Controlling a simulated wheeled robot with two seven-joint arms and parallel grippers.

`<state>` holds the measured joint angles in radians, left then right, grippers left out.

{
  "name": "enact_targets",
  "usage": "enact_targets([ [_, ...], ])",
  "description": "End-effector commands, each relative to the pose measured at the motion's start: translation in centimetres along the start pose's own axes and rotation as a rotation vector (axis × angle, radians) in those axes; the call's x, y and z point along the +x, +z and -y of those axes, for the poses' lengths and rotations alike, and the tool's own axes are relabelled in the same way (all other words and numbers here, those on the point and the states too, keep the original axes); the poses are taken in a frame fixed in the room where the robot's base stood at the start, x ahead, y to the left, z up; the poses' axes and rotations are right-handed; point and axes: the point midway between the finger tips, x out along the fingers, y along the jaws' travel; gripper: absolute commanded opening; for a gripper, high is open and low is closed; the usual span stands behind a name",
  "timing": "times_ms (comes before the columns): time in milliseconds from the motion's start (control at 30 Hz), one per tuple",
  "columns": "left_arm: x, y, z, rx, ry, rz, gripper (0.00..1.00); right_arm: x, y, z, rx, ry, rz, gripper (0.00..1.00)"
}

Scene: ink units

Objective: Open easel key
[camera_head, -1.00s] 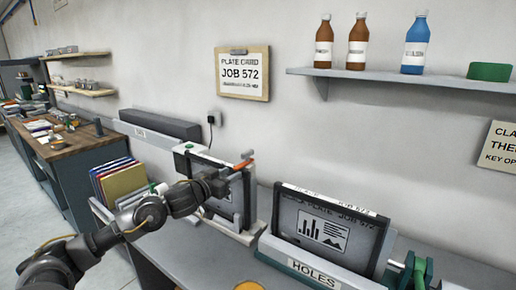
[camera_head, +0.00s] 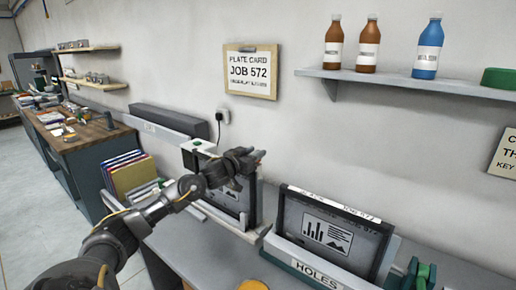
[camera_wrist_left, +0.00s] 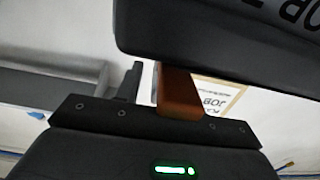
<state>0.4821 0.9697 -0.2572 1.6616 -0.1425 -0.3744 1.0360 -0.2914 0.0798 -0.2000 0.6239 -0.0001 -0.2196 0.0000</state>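A dark framed plate stands on a left easel (camera_head: 230,223) with a pale base, at mid-picture in the head view. The easel key (camera_head: 262,154) is an orange bar at its top, mostly hidden by my left gripper (camera_head: 248,158). In the left wrist view the key (camera_wrist_left: 178,95) shows as an orange-brown bar, close beside one dark finger (camera_wrist_left: 131,84). The other finger is not clear, so I cannot tell whether the gripper is shut on the key. My right gripper is not in view.
A second plate (camera_head: 328,238) stands to the right in a holder marked HOLES (camera_head: 318,275). Coloured folders (camera_head: 128,175) stand at the left. A shelf (camera_head: 400,82) with bottles is on the wall above. The grey bench (camera_head: 205,258) is clear in front of the left easel.

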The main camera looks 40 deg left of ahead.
Motion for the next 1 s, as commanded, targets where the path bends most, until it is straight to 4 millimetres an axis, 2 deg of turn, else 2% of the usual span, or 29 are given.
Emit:
enact_targets([
  [200,1.6,-0.1,-0.1,0.0,0.001,0.0,0.38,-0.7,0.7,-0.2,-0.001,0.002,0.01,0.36],
  [467,1.8,0.1,-0.1,0.001,0.002,0.0,0.38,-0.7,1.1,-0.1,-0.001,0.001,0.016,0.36],
  [500,1.8,0.1,-0.1,0.001,0.002,0.0,0.37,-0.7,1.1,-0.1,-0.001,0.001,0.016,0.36],
  [800,1.8,0.1,-0.1,0.001,0.001,0.0,0.0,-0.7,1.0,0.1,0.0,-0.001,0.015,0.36],
  [1000,1.7,0.1,-0.4,0.001,0.002,0.0,0.0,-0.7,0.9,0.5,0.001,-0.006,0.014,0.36],
])
